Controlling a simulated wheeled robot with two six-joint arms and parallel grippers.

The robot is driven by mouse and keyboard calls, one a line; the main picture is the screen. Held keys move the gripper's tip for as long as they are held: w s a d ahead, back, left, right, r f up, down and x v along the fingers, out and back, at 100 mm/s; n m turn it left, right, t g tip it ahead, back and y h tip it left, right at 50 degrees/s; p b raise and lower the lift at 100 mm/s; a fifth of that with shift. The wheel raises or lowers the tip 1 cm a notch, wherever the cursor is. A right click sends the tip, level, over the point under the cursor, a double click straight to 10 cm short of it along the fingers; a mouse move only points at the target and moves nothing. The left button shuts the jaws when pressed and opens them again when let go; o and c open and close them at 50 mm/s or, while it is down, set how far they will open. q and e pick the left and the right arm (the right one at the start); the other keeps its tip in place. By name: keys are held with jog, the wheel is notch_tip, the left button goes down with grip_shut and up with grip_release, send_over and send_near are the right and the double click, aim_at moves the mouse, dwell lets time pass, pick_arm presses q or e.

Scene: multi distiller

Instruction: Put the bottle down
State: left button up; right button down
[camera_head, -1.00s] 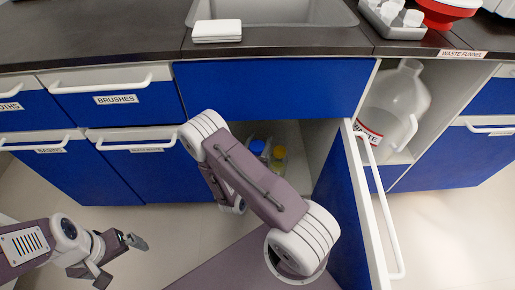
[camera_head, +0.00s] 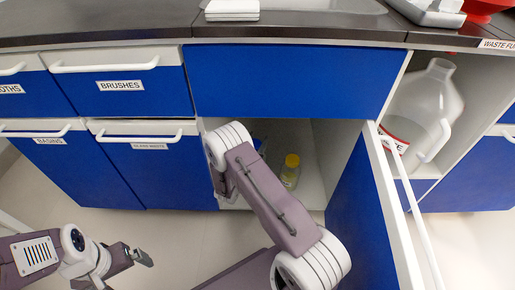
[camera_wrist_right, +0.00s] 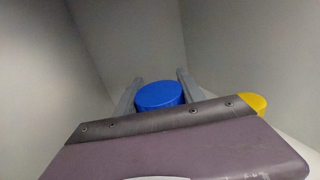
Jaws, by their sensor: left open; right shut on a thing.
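In the right wrist view, a bottle with a blue cap (camera_wrist_right: 159,95) sits between the two grey fingers of my right gripper (camera_wrist_right: 158,88), which is shut on it. The bottle's body below the cap is hidden by the gripper. In the head view my right arm reaches into the open cabinet under the counter, and its gripper is hidden behind the arm. Only a sliver of blue shows beside the arm there. My left gripper (camera_head: 124,270) is open and empty at the lower left, in front of the drawers.
A yellow-capped bottle (camera_head: 290,171) stands on the cabinet floor (camera_head: 312,190), just right of my right arm; its cap (camera_wrist_right: 253,103) shows in the wrist view. The open blue door (camera_head: 358,215) is on the right. A large waste jug (camera_head: 425,105) stands beyond it.

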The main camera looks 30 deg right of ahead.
notch_tip(320, 180, down, 3)
jog(key=shift+f+b, duration=0.1)
jog(key=shift+b, duration=0.85)
jog(key=shift+r, duration=0.25)
jog(key=shift+f, duration=0.2)
pick_arm(q)
notch_tip(320, 180, down, 3)
jog(key=shift+r, duration=0.1)
pick_arm(e)
jog(key=c, duration=0.7)
grip_release()
